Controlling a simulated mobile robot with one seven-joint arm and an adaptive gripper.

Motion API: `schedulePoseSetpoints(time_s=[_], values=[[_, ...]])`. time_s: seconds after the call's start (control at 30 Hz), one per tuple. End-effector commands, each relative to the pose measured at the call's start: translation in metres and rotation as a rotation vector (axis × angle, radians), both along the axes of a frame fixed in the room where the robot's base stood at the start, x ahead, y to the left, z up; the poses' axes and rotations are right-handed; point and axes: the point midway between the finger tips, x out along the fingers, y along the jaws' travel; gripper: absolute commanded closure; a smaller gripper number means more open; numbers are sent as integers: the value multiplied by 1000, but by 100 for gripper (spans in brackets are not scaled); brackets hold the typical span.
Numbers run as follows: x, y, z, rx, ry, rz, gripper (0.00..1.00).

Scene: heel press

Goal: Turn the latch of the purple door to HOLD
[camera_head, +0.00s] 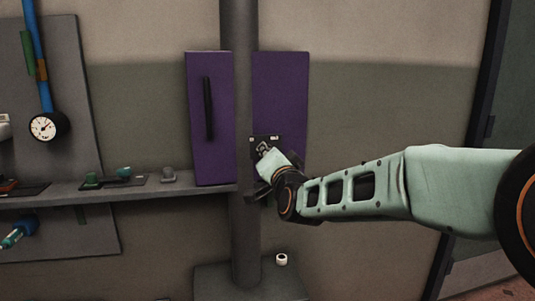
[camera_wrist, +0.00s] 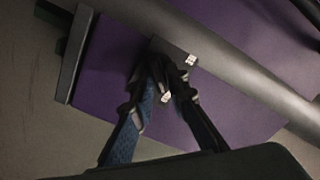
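The purple door (camera_head: 212,118) with a long black vertical handle is left of the grey post in the head view. A second purple panel (camera_head: 280,85) is right of the post. A small dark latch plate (camera_head: 265,138) with white marks lies at the right panel's edge by the post; it also shows in the wrist view (camera_wrist: 175,50). My gripper (camera_head: 265,152) is at this plate. In the wrist view its fingertips (camera_wrist: 161,72) are drawn close together over the latch, apparently with its small knob between them. The knob is mostly hidden, and I cannot read the marks.
A grey shelf (camera_head: 140,190) at left carries several small fixtures. A grey board with a round gauge (camera_head: 43,127) stands far left. The post's base block (camera_head: 235,283) is below, with a small white cylinder (camera_head: 281,259) on it. The wall right of the panel is clear.

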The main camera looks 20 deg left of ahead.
Motion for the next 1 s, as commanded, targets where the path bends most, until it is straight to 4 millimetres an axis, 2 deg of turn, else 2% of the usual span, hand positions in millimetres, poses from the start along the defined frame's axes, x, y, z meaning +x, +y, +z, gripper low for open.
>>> schedulePoseSetpoints(time_s=[0.1, 0.47, 1.0], values=[[0, 0, 0, -1, -1, 0, 73], [-5, -3, 0, -1, -2, -1, 73], [-58, -36, 1, -2, -2, -1, 73]])
